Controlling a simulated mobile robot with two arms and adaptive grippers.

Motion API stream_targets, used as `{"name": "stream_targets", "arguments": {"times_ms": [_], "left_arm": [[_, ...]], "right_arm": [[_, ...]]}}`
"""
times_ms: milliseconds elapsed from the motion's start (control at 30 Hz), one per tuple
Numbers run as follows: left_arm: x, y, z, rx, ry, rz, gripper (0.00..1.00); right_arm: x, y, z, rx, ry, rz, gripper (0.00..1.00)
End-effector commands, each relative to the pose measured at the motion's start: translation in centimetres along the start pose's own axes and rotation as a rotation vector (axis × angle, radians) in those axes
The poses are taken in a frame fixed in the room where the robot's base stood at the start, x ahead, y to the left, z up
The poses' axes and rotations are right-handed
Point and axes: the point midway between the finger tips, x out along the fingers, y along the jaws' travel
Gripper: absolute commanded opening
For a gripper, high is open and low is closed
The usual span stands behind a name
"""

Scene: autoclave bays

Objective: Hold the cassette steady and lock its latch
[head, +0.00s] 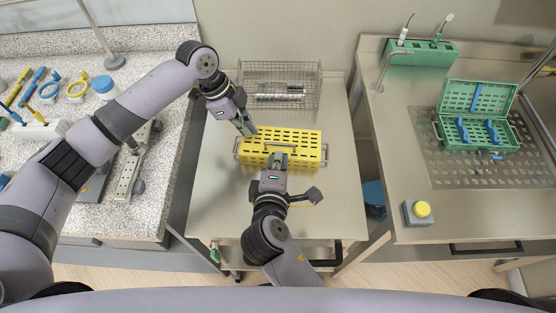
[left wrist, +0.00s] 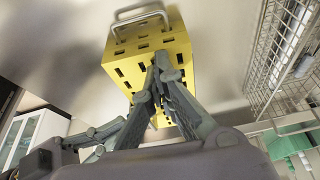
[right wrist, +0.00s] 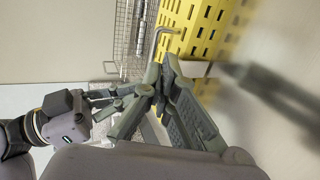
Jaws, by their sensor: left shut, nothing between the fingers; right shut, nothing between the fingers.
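The yellow slotted cassette (head: 311,147) sits closed on the steel cart top, with a wire handle at each end. My left gripper (head: 249,131) is shut and empty at its back left corner; in the left wrist view the fingertips (left wrist: 160,64) overlap the cassette (left wrist: 132,66), and contact is unclear. My right gripper (head: 277,158) is shut and empty at the front middle. In the right wrist view its fingertips (right wrist: 165,68) are near a metal handle (right wrist: 158,38) and a pale block (right wrist: 194,68) beside the cassette (right wrist: 212,28). I cannot make out the latch.
A wire basket (head: 280,72) stands behind the cassette on the cart (head: 225,195). An open green cassette (head: 480,92) and a yellow button box (head: 418,212) are on the right bench. The left counter (head: 150,205) holds tools.

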Motion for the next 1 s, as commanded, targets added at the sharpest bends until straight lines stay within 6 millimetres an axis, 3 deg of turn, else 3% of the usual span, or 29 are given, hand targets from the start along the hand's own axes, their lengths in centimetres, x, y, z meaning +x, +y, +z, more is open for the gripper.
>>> {"name": "stream_targets", "arguments": {"times_ms": [333,700,1000], "left_arm": [[0.2,0.1,0.1,-0.001,-0.003,0.004,0.00],[0.2,0.1,0.1,-0.002,-0.003,0.004,0.00],[0.2,0.1,0.1,-0.001,-0.003,0.004,0.00]], "right_arm": [[-1.0,0.8,0.0,0.000,0.001,-0.001,0.00],[-6.7,0.6,0.0,-0.001,0.001,-0.002,0.00],[-7.9,0.7,0.0,-0.001,-0.001,0.000,0.00]]}}
